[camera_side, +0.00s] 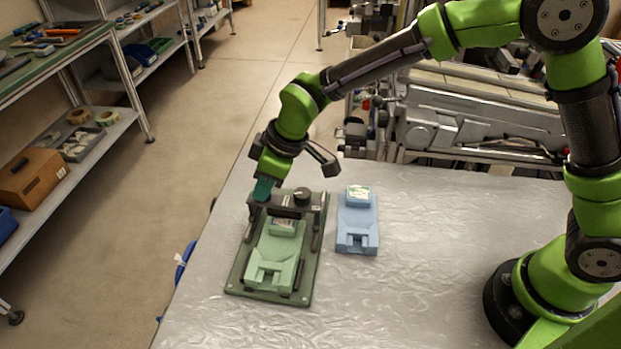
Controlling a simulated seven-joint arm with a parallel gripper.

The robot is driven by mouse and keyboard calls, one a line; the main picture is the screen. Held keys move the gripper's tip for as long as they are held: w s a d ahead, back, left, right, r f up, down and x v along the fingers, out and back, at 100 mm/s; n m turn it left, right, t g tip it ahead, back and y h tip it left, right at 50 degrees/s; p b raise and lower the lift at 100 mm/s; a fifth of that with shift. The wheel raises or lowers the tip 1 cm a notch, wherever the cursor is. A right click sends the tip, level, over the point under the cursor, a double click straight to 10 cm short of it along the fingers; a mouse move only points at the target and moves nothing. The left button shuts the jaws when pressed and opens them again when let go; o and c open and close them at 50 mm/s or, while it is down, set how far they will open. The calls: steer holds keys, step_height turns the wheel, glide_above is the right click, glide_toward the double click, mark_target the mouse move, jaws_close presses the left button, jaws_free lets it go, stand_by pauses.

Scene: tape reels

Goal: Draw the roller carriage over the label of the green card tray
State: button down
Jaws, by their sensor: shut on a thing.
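The green card tray (273,268) lies in a dark green base plate (235,286) on the table. Its label (284,226) shows at its far end, just in front of the roller carriage. The roller carriage (285,204) is a dark bar spanning the far part of the plate, with a round black knob (303,196) on its right. My gripper (263,188) is at the carriage's left end, shut on its teal handle. The fingertips are small and partly hidden here.
A blue card tray (357,232) with a white and green label stands on the table to the right of the plate. The silver table (440,260) is clear between it and my base. Shelves (90,130) stand beyond the table at left.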

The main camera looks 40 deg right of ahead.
steer(key=shift+s+a+f, duration=0.2)
steer(key=shift+s+a, duration=0.7)
steer(key=c, duration=1.1)
jaws_free()
steer(key=shift+r, duration=0.1)
steer(key=v, duration=1.6)
steer(key=shift+d+r, duration=0.15)
steer(key=shift+r, duration=0.25)
